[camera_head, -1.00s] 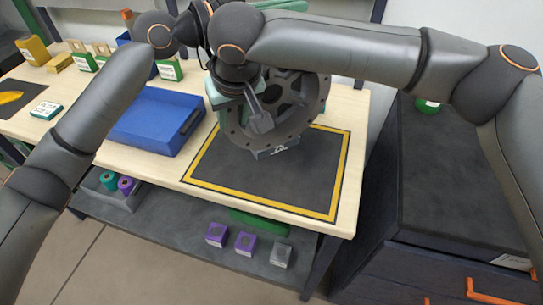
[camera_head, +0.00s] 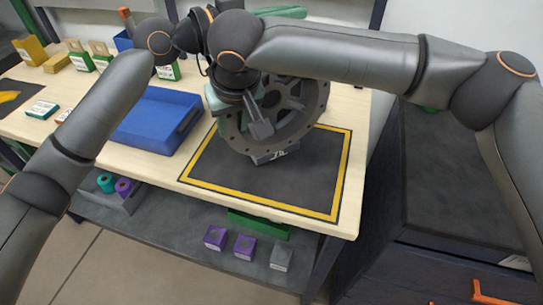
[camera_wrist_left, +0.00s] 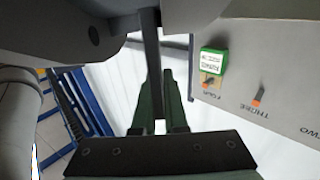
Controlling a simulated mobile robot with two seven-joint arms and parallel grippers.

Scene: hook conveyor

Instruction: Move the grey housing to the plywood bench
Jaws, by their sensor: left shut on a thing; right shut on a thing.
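The grey housing (camera_head: 309,103), a round flanged part with spokes, stands upright over the dark, yellow-bordered mat on the plywood bench (camera_head: 345,215). Its labelled foot is at or just above the mat; I cannot tell if it touches. My right gripper (camera_head: 231,100) has teal fingers at the housing's left side and is shut on it; the wrist partly covers the contact. My left gripper is hidden behind the housing and right arm in the head view. In the left wrist view, the left gripper's green fingers (camera_wrist_left: 160,112) are shut around a thin dark edge of the housing.
A blue tray (camera_head: 150,122) stands left of the mat, with small boxes farther left. The shelf below holds purple boxes (camera_head: 245,245) and a grey bin. A dark cabinet (camera_head: 450,190) stands right of the bench. The front part of the mat is clear.

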